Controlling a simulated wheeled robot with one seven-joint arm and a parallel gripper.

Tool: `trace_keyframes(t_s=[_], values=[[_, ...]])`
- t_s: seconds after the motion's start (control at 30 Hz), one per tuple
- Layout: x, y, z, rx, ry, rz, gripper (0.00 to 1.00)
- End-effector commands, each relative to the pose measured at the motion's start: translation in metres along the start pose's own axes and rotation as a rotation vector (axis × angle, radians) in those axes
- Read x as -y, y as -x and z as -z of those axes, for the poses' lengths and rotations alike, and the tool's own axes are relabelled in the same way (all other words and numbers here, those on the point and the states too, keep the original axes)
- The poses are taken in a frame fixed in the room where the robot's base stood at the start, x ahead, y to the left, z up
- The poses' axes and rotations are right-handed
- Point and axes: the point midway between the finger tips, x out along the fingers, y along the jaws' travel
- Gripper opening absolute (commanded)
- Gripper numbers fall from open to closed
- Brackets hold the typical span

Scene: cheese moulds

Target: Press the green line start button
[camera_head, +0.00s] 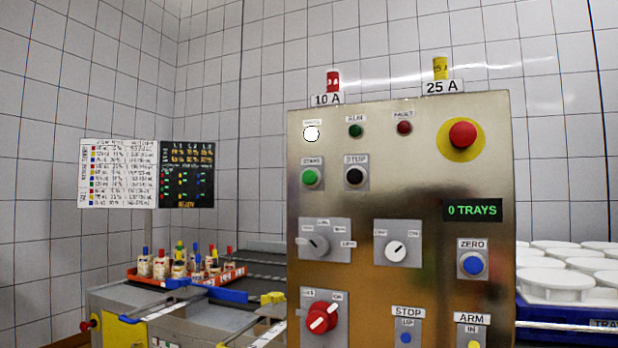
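The green start button (310,177) sits on a grey plate at the upper left of the metal control panel (400,290), under a label that seems to read START. A black button (354,176) labelled STOP is just to its right. A white lamp (311,133) is lit above it; the green RUN lamp (355,130) and red FAULT lamp (404,127) look dark. The display (472,210) reads 0 TRAYS. My gripper is not in view.
The panel also holds a red emergency button (462,133) on yellow, a red rotary switch (322,317), a blue ZERO button (472,264) and selector knobs. A machine with bottles in a red tray (135,275) stands left. White moulds (556,281) fill a blue crate (560,334) right.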

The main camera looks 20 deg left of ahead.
Motion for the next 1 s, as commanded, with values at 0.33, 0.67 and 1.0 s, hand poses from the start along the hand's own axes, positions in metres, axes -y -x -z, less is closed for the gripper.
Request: trace_keyframes(t_s=[0.33, 0.67, 1.0], values=[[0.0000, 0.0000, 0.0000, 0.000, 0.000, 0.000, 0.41], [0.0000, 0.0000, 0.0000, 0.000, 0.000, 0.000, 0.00], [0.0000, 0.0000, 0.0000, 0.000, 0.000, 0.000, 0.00]])
